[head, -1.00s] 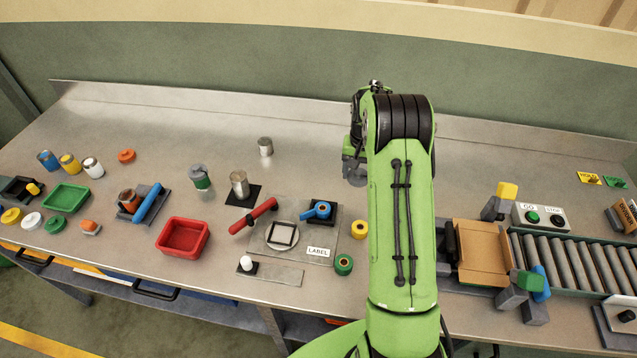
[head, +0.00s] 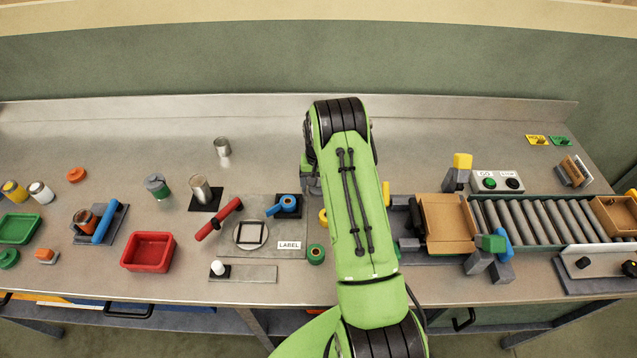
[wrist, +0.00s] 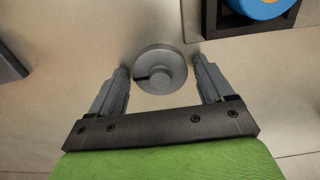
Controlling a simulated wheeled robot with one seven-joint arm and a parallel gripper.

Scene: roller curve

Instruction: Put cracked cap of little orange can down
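A round grey cap (wrist: 161,72) with a raised knob and a dark crack at its left shows in the wrist view. It sits between the fingertips of my gripper (wrist: 161,66), with a narrow gap at each side. My gripper looks open around it. The cap seems to rest on the steel worktop, though its height is hard to judge. In the head view my gripper (head: 311,182) is low over the worktop, mostly behind my arm, and the cap is hidden. A small orange can (head: 84,221) stands in the holder with a blue handle (head: 109,224) at left.
A blue roll on a dark block (head: 287,206) is close to my gripper and also shows at the top right of the wrist view (wrist: 262,7). A yellow roll (head: 323,217) is just in front. A roller conveyor (head: 520,222) lies right.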

